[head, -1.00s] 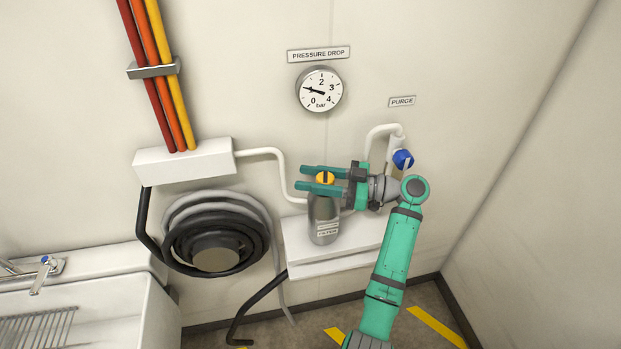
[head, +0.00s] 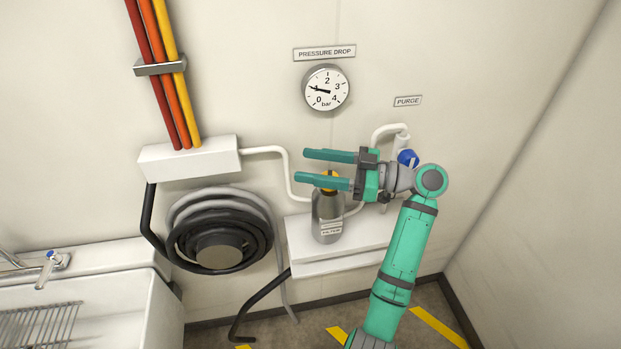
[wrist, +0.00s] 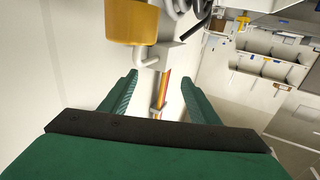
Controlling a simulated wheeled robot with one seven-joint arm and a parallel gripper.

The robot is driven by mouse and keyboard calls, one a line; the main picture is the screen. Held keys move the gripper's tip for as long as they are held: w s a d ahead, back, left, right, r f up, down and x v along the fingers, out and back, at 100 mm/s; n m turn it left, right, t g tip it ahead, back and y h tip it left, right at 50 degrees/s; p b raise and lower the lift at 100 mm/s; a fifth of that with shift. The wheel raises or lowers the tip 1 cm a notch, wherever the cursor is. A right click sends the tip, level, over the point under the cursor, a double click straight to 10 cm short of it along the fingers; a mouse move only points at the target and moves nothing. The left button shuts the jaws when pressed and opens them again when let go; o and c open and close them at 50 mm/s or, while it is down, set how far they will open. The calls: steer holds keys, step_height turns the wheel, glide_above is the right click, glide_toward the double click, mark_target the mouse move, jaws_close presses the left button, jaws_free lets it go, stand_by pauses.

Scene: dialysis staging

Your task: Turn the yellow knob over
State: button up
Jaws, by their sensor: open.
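The yellow knob (head: 331,174) sits on top of the grey filter canister (head: 327,220), which stands upright. In the head view one of my fingers hides most of the knob. My gripper (head: 301,167) is open and empty, with its fingers pointing left in front of the wall. In the wrist view the knob (wrist: 133,20) shows at the top, beyond my left finger and outside the gap between the fingers (wrist: 160,78). I cannot tell which way the knob is turned.
A blue knob (head: 407,158) on the purge pipe is close behind my wrist. A coiled black hose (head: 180,245) hangs at left. The wall between gauge and gripper is clear.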

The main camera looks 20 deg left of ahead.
steer(key=s+d+r, duration=0.3)
steer(key=s+r, duration=0.2)
steer(key=s, duration=0.5)
steer(key=shift+d+r, duration=0.15)
steer(key=shift+r, duration=0.2)
